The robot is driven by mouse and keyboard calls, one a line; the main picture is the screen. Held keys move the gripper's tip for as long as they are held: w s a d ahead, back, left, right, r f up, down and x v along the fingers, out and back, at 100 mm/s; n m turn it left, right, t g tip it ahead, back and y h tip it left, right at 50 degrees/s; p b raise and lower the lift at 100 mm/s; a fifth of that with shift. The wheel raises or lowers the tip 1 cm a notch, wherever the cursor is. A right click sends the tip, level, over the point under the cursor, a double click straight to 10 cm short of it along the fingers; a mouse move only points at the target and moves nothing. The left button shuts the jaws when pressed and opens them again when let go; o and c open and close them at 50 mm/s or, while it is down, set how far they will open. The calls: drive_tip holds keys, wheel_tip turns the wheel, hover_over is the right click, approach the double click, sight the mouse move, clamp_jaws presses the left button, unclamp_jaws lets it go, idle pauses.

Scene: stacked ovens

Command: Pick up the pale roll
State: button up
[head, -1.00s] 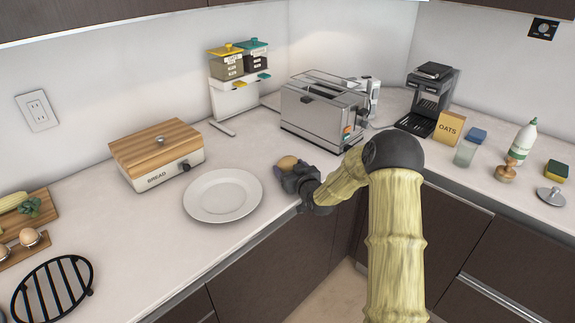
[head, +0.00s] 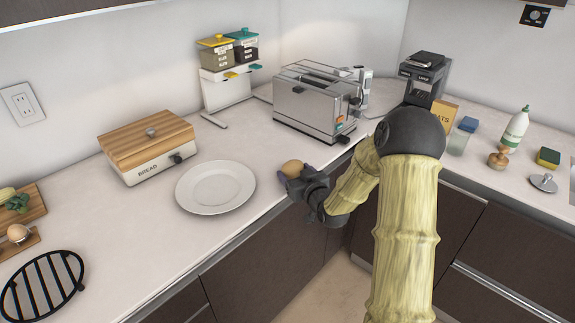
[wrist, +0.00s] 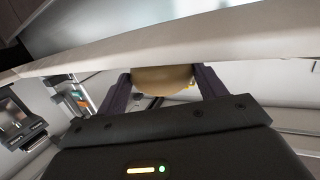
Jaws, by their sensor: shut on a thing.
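The pale roll (head: 292,168) is a small tan, rounded bun at the counter's front edge, to the right of the white plate. My gripper (head: 286,177) is shut on it. In the wrist view the roll (wrist: 162,80) sits between the two dark fingers of my gripper (wrist: 160,88), with a finger on each side. I cannot tell whether the roll touches the counter or is just above it.
The white plate (head: 215,188) lies just left of the roll. A bread box (head: 150,165) stands behind the plate, and a toaster (head: 310,110) stands behind my gripper. A black rack (head: 42,290) lies at the lower left. The counter between plate and toaster is clear.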

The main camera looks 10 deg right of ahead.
drive_tip(key=f+v, duration=0.1)
drive_tip(key=v, duration=0.8)
drive_tip(key=shift+f+b, duration=0.2)
drive_tip(key=shift+b, duration=0.25)
